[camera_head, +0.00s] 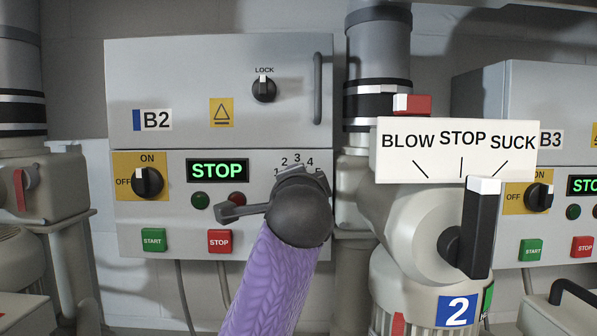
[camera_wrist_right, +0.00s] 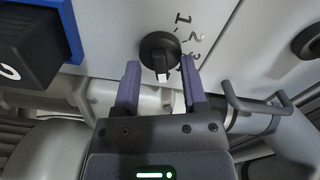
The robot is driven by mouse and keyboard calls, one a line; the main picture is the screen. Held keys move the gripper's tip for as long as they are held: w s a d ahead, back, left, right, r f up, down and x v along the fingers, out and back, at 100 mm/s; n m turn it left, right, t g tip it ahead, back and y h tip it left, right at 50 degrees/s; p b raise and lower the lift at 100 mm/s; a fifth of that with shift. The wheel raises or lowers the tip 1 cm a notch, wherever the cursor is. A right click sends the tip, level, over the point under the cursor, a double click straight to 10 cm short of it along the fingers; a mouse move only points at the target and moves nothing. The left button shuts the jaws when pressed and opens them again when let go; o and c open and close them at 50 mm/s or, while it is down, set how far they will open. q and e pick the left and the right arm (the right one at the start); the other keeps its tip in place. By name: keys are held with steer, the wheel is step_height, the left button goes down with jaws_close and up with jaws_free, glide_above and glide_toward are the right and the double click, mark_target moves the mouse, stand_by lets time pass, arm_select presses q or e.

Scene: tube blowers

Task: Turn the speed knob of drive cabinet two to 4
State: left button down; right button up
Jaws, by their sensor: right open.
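Drive cabinet two (camera_head: 132,222), labelled B2, is at the centre left of the head view. Its speed scale (camera_head: 297,159) shows digits at the top edge of my right wrist, which hides the speed knob. In the right wrist view the black speed knob (camera_wrist_right: 157,46) has its white pointer mark facing down the picture, past the 3. Which number it meets I cannot tell, as the lower scale is hidden by a finger. My right gripper (camera_wrist_right: 160,62) is open, with one purple finger on each side of the knob and gaps between. My left gripper is not in view.
A valve lever (camera_head: 480,230) on blower 2 stands close at right, under the BLOW/STOP/SUCK plate (camera_head: 455,160). Cabinet B3 (camera_head: 550,100) is beyond it.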

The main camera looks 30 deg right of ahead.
steer(key=shift+w, duration=0.15)
steer(key=shift+c, duration=0.7)
jaws_close()
steer(key=shift+n, duration=0.3)
steer(key=n+p, duration=0.1)
steer(key=n, duration=0.2)
steer(key=shift+n+p, duration=0.75)
steer(key=shift+n, duration=0.85)
